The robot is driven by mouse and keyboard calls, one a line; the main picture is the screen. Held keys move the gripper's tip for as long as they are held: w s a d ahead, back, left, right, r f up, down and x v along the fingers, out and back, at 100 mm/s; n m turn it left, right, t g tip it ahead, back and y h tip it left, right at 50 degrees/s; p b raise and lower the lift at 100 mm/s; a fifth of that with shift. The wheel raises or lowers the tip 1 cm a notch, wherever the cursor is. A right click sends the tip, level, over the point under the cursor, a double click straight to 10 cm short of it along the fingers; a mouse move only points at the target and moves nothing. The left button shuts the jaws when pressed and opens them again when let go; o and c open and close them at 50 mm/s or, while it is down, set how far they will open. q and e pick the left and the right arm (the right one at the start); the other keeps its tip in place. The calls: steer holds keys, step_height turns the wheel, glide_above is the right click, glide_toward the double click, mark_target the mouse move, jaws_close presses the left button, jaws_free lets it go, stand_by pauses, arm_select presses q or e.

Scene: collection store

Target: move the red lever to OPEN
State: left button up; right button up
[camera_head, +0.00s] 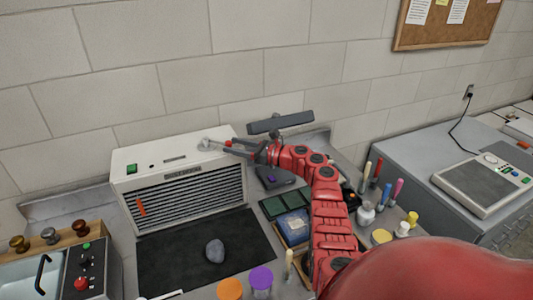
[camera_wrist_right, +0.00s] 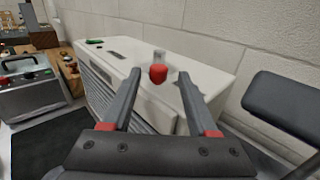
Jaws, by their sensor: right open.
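The red lever's red knob (camera_head: 228,143) is on top of the white louvred unit (camera_head: 128,163), near its back right corner, beside a pale round metal fitting (camera_head: 207,144). My right gripper (camera_head: 226,148) reaches in from the right over the unit's top, with its fingers around the knob. In the right wrist view, the red knob (camera_wrist_right: 158,74) shows between the tips of the open right gripper (camera_wrist_right: 160,82), with a gap on both sides. The lever's shaft is mostly hidden. No OPEN mark is readable. My left gripper is not in view.
An orange strip (camera_head: 141,208) hangs on the front grille. A dark mat (camera_head: 185,265) with a grey stone (camera_head: 215,251) lies before the unit. Jars and tools (camera_head: 367,213) crowd the bench to the right. A control box (camera_head: 90,270) stands at left. The wall is close behind.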

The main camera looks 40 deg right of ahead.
steer(key=b+v, duration=0.2)
steer(key=v, duration=0.9)
steer(key=shift+s+b, duration=0.35)
steer(key=shift+b, duration=0.05)
steer(key=shift+d, duration=0.1)
